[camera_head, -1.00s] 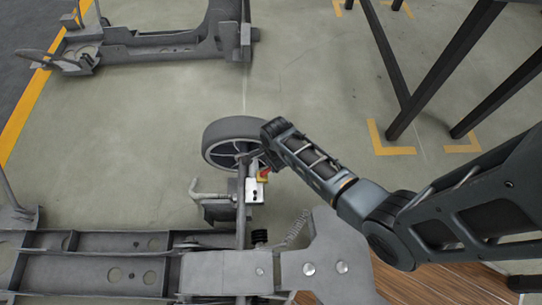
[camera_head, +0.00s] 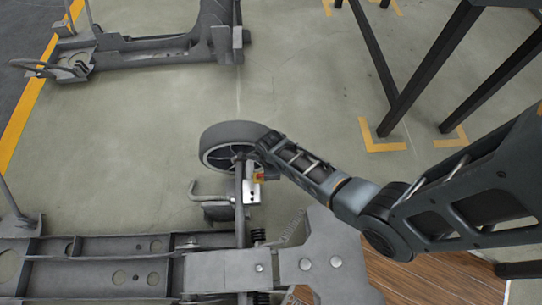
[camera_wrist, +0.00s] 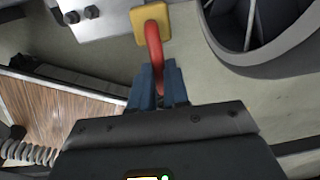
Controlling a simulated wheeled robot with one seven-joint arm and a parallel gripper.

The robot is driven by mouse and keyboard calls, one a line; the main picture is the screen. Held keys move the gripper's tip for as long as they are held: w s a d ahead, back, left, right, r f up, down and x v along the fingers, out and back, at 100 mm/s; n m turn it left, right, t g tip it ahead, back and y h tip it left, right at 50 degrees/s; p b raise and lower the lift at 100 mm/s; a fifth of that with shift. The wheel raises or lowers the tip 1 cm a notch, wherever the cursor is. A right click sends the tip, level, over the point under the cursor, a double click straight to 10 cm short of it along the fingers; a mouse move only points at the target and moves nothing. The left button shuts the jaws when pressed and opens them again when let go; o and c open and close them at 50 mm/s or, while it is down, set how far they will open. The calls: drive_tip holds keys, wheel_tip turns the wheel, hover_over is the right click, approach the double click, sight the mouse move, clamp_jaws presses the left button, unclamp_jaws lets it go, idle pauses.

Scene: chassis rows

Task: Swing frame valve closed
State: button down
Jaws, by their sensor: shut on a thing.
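The frame valve has a red lever handle (camera_wrist: 154,45) on a yellow square base (camera_wrist: 141,24), fixed to a grey metal block in the wrist view. In the head view the valve (camera_head: 258,178) is a small red and yellow spot beside the wheel, partly hidden by my gripper (camera_head: 262,162). In the wrist view my gripper (camera_wrist: 159,88) has its blue fingers closed around the free end of the red handle. The handle points from the yellow base down toward my gripper.
A wheel (camera_head: 216,134) stands just beyond the valve. The chassis frame (camera_head: 120,268) with a coil spring fills the front. Another chassis (camera_head: 140,47) lies at the back left. Dark table legs (camera_head: 425,75) stand at the right. Open floor lies between the chassis rows.

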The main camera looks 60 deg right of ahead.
idle(0.3)
drive_tip(key=c, duration=1.1)
unclamp_jaws()
drive_tip(key=shift+s+a+r+p, duration=0.1)
drive_tip(key=shift+r+p, duration=0.6)
drive_tip(key=shift+r, duration=1.25)
drive_tip(key=shift+s+a+r+p, duration=0.1)
drive_tip(key=shift+r+p, duration=0.6)
drive_tip(key=shift+r, duration=1.25)
